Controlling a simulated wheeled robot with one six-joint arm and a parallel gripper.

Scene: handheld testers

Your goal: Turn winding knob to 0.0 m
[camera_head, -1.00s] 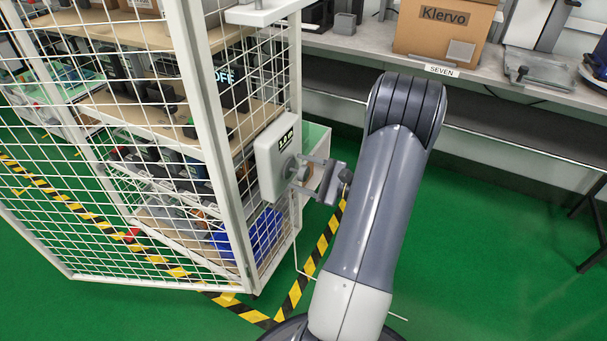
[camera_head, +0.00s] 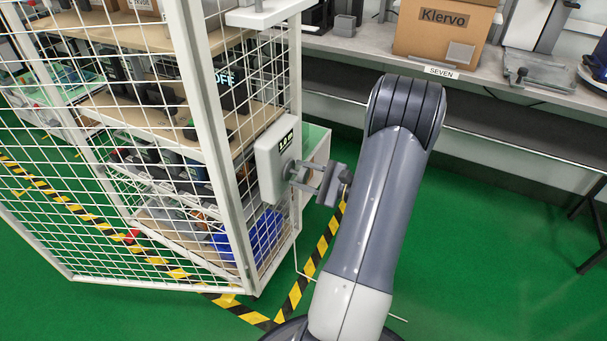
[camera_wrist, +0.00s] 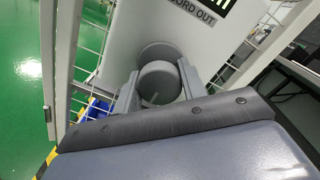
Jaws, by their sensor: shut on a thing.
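The winding knob (camera_wrist: 158,84) is a round grey knob with a pale line on its face. It sticks out from a light grey box (camera_head: 273,165) fixed to the corner post of the cage. The box has a small dark display (camera_head: 286,141) whose reading is too small to be sure of. In the wrist view, part of the lettering "CORD OUT" shows beside the display. My gripper (camera_head: 303,176) is shut on the knob, with one finger on each side of it. In the head view the fingers mostly hide the knob.
The white mesh cage (camera_head: 205,110) holds shelves with several tools and a blue bin (camera_head: 262,235). A bench (camera_head: 360,42) with a cardboard box (camera_head: 442,30) stands behind.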

